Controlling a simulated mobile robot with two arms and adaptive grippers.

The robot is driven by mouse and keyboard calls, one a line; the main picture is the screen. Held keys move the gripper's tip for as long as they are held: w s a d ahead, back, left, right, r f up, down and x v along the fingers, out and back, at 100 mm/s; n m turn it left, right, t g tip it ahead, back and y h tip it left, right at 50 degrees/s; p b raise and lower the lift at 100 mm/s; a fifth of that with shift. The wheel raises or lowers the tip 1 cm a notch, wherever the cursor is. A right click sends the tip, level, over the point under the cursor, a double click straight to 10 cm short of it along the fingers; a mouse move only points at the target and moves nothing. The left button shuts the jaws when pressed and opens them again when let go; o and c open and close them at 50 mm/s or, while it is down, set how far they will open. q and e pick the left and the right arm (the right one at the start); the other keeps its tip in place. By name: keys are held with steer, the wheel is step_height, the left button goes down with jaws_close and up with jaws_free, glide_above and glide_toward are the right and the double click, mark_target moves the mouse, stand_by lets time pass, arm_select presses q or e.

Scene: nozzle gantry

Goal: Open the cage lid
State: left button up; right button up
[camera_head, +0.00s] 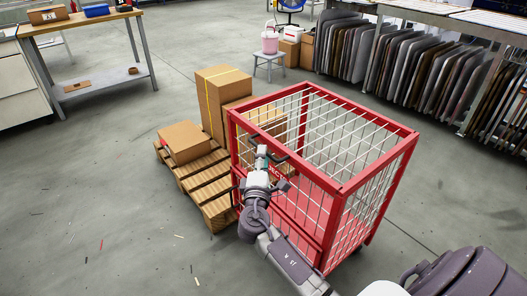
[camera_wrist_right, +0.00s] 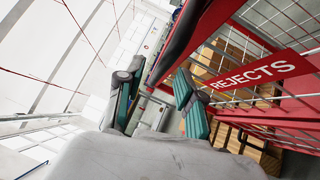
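The red cage (camera_head: 322,250) has white wire mesh sides and stands in the centre-right of the head view. Its lid (camera_head: 368,111), a red frame with white wires, lies flat on top. A dark handle (camera_head: 284,157) sticks out at the near left top edge. It also shows in the right wrist view (camera_wrist_right: 190,38) as a dark bar. My right gripper (camera_head: 264,156) is at this handle. In the wrist view its two green-padded fingers (camera_wrist_right: 158,98) are apart, with the bar running down between them; contact is unclear. My left gripper is out of view.
A red REJECTS sign (camera_wrist_right: 262,70) is on the cage side. A wooden pallet (camera_head: 208,185) with cardboard boxes (camera_head: 222,88) stands against the cage's left. A workbench (camera_head: 85,22) is at the far left, a panel rack (camera_head: 400,60) at the back right.

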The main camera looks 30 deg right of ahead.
steer(key=shift+x, duration=1.45)
steer(key=shift+c, duration=0.3)
jaws_close()
